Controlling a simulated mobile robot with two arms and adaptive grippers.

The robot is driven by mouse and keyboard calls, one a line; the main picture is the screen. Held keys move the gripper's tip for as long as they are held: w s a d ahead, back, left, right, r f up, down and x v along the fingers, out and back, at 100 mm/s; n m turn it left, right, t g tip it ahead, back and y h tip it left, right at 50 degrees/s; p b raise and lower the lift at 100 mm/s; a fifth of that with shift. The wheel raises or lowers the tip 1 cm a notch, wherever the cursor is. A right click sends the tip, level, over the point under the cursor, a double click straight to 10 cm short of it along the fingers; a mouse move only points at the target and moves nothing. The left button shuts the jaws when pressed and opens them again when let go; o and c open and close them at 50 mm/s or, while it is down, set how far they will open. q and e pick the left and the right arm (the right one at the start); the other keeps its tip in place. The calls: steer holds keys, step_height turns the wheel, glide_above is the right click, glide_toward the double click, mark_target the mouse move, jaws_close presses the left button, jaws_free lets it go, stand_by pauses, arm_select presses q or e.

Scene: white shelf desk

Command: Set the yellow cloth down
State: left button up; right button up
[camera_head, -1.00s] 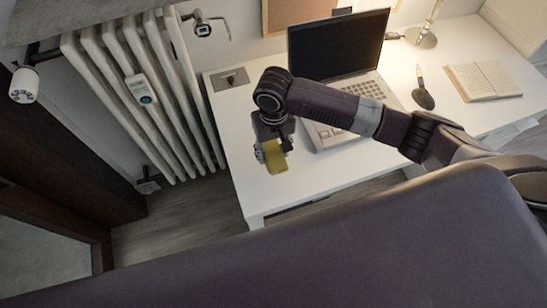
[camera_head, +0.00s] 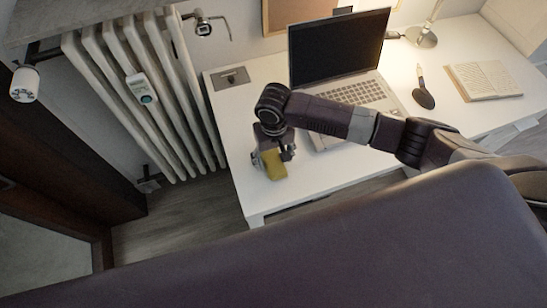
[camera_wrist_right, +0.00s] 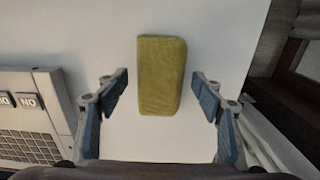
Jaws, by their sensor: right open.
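The yellow cloth (camera_head: 274,165) is a small block-like folded piece at the left part of the white desk, near its front. In the right wrist view the cloth (camera_wrist_right: 162,75) lies against the white surface, between and ahead of my right fingers, touching neither. My right gripper (camera_head: 270,158) is just above the cloth in the head view. In the wrist view its fingers (camera_wrist_right: 160,110) with blue pads are spread wide and hold nothing. My left gripper is not in view.
The white desk (camera_head: 240,140) holds an open laptop (camera_head: 340,60) behind my right arm, a dark brush-like item (camera_head: 423,90) and an open book (camera_head: 483,80). A lamp (camera_head: 425,35) stands at the back. A radiator (camera_head: 150,90) is left of the desk.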

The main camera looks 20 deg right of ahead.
mark_target(274, 160)
steer(key=shift+r, duration=0.1)
step_height(274, 160, up, 12)
stand_by(0.5)
